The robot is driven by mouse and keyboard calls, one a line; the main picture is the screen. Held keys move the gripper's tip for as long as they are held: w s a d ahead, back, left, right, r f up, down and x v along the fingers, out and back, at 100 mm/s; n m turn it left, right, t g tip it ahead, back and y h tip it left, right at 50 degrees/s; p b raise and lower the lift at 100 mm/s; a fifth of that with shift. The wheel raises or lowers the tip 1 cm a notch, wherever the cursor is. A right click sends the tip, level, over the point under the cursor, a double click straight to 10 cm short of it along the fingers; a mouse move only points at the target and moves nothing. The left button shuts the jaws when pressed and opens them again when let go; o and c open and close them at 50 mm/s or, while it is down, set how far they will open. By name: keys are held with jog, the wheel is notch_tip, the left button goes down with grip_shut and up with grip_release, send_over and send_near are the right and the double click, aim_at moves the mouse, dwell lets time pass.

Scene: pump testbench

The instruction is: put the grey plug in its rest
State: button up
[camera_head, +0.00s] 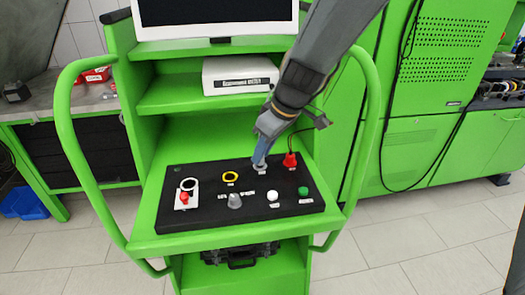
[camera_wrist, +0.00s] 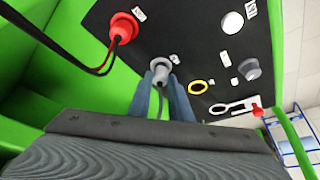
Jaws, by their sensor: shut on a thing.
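The grey plug (camera_wrist: 161,70) shows in the wrist view between the blue fingertips of my gripper (camera_wrist: 164,92), which is shut on it. Its cable runs back between the fingers. The plug's front end is at the black panel, beside a small white label; I cannot tell if it is fully seated or just above the surface. In the head view my gripper (camera_head: 261,152) reaches down to the rear part of the panel, and the grey plug (camera_head: 259,168) shows only a little below the fingertips. Its rest cannot be told apart from the plug's end.
The red plug (camera_head: 290,160) with its cable stands just right of my gripper in the head view. The black panel (camera_head: 210,216) also carries a yellow ring (camera_head: 230,176), a grey knob (camera_head: 235,201), a white button (camera_head: 272,196), a green button (camera_head: 303,191) and a red-tipped switch (camera_head: 185,198). Green handrails flank it.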

jog(key=shift+f+b, duration=0.45)
jog(key=shift+f, duration=0.05)
jog(key=o, duration=1.4)
jog(key=shift+r, duration=0.1)
jog(key=shift+r+p, duration=2.55)
jog(key=shift+r, duration=1.4)
